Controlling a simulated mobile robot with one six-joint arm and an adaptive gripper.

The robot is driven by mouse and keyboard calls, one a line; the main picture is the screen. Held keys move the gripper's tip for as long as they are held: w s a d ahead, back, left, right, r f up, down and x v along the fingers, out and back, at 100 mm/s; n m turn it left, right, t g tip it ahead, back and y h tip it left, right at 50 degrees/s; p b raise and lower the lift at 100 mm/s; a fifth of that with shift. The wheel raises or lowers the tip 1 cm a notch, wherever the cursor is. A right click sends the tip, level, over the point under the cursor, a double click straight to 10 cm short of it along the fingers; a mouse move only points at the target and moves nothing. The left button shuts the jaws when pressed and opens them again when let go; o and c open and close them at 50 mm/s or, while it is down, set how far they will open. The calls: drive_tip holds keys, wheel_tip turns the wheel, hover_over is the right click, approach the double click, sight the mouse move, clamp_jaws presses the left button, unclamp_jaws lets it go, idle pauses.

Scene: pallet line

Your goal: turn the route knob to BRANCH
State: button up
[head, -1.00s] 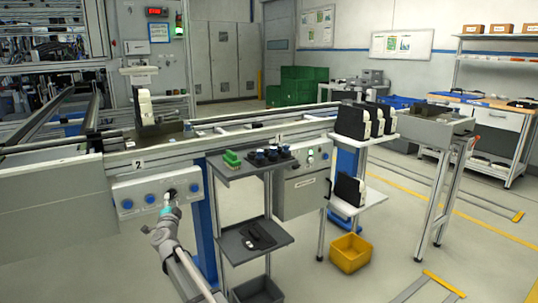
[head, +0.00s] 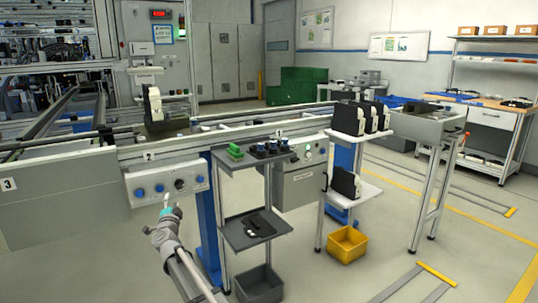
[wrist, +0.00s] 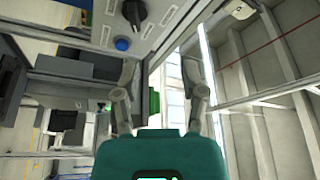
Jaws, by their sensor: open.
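The black route knob (head: 180,184) sits on the grey control panel (head: 144,178) at the front of the line, to the right of several blue buttons. In the wrist view the knob (wrist: 133,12) shows at the top, cut by the frame edge, with a small light mark on it. The panel labels are too small to read, so I cannot tell its setting. My gripper (head: 167,205) is in front of and below the knob, apart from it. In the wrist view my gripper (wrist: 161,78) has its two fingers spread with nothing between them.
A blue button (wrist: 122,44) lies close to the knob. A grey shelf cart (head: 238,165) with a green block (head: 235,152) stands right of the panel. A yellow bin (head: 346,244) is on the floor farther right. The floor before the panel is clear.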

drive_tip(key=s+d+f+n+g, duration=0.4)
drive_tip(key=d+f, duration=0.2)
drive_tip(key=d, duration=0.5)
drive_tip(key=s+d+f+n+g, duration=0.3)
drive_tip(key=s+d+f+g, duration=0.15)
drive_tip(key=d, duration=0.55)
drive_tip(key=s+d+f+n+g, duration=0.45)
drive_tip(key=d+f, duration=0.25)
drive_tip(key=d, duration=0.4)
drive_tip(key=s+d+f+m+g+h, duration=0.1)
drive_tip(key=s+d+f+g+h, duration=0.15)
drive_tip(key=s+d, duration=0.7)
drive_tip(key=s+d+f+m+g+h, duration=0.15)
drive_tip(key=s+d+g, duration=0.25)
drive_tip(key=s+d, duration=0.55)
wheel_tip(320, 180, up, 36)
drive_tip(key=p, duration=3.6)
drive_tip(key=shift+w+d+f+n+h, duration=0.25)
drive_tip(key=shift+n+h, duration=0.05)
drive_tip(key=shift+n, duration=0.1)
